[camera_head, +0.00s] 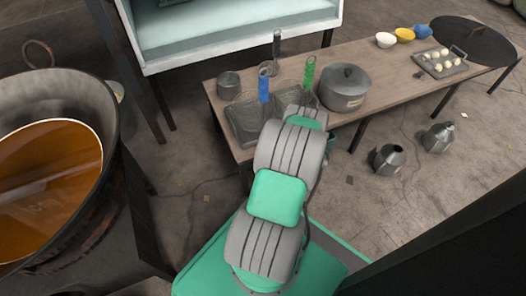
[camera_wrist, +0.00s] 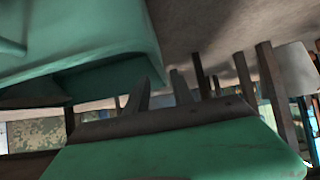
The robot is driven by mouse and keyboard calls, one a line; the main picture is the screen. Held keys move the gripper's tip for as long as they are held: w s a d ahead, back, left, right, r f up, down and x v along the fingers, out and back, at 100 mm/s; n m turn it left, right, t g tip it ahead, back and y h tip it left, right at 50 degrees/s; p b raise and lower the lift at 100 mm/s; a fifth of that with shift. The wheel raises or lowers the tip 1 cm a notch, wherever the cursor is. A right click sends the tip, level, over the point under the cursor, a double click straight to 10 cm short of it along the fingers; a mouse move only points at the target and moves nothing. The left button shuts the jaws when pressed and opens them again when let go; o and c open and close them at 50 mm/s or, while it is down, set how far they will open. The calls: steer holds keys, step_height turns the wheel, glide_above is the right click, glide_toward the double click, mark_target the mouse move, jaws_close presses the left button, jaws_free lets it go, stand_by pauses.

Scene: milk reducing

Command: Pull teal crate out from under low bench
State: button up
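The low wooden bench (camera_head: 392,78) runs from the middle to the upper right in the head view. I cannot make out the teal crate under it; my arm covers the bench's near left end. In the wrist view a teal box-like surface (camera_wrist: 85,38) fills the upper left and a green panel (camera_wrist: 170,152) with a dark rim fills the bottom. I cannot tell whether either is the crate or part of my body. My arm reaches forward to the bench's near left end.
On the bench are a lidded pot (camera_head: 344,90), wire baskets (camera_head: 247,122), bowls (camera_head: 404,35) and a tray (camera_head: 441,64). Metal jugs (camera_head: 391,160) stand on the floor to the right. A large cauldron (camera_head: 98,105) stands at left. Bare floor (camera_head: 352,190) lies in front of the bench.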

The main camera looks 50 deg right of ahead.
steer(key=b+x, duration=0.2)
steer(key=x, duration=0.3)
steer(key=shift+f, duration=0.1)
steer(key=shift+c, duration=0.2)
jaws_close()
steer(key=shift+s, duration=0.1)
stand_by(0.9)
